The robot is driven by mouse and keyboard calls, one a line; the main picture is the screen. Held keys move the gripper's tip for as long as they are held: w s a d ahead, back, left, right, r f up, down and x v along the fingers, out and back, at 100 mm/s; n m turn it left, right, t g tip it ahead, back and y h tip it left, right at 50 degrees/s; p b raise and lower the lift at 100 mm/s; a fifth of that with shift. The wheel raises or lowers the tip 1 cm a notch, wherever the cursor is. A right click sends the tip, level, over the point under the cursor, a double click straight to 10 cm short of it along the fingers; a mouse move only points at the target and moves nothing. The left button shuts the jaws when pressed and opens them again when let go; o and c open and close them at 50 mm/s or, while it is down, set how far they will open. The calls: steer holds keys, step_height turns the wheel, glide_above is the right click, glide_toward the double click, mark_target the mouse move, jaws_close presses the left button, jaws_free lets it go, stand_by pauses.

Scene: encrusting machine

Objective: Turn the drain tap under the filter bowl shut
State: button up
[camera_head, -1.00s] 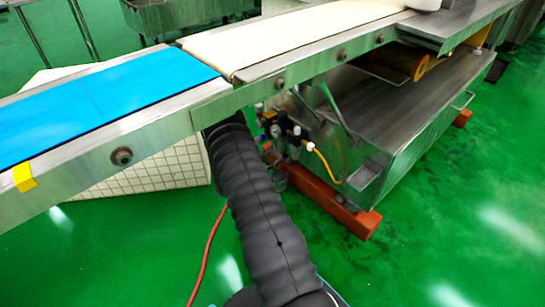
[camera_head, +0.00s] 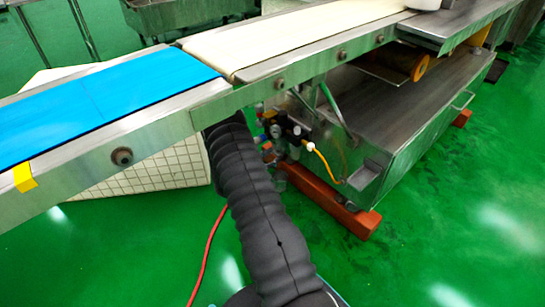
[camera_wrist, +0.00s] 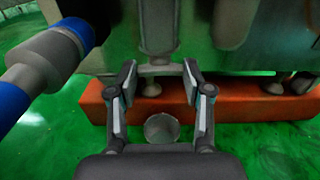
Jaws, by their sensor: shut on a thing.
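In the wrist view, the grey filter bowl (camera_wrist: 157,32) hangs upright at the top middle. The drain tap (camera_wrist: 160,71) shows as a pale grey crosspiece under it. My gripper (camera_wrist: 160,69) is below the bowl, with a fingertip at each end of the tap, shut on it. The tap's bar lies roughly level across the picture. A round grey disc (camera_wrist: 162,128) shows lower down between the fingers; I cannot tell what it is. In the head view, my arm and the conveyor hide my gripper and the tap.
A blue-and-grey fitting (camera_wrist: 55,55) stands close on the left in the wrist view. An orange-red base beam (camera_wrist: 240,105) runs behind my fingers. In the head view, the conveyor frame (camera_head: 120,157) passes above my arm, and a yellow hose (camera_head: 325,163) hangs to its right.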

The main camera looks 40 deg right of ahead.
steer(key=o, duration=1.2)
steer(key=shift+c, duration=0.2)
steer(key=a, duration=1.2)
steer(key=shift+s, duration=0.45)
steer(key=shift+s, duration=0.1)
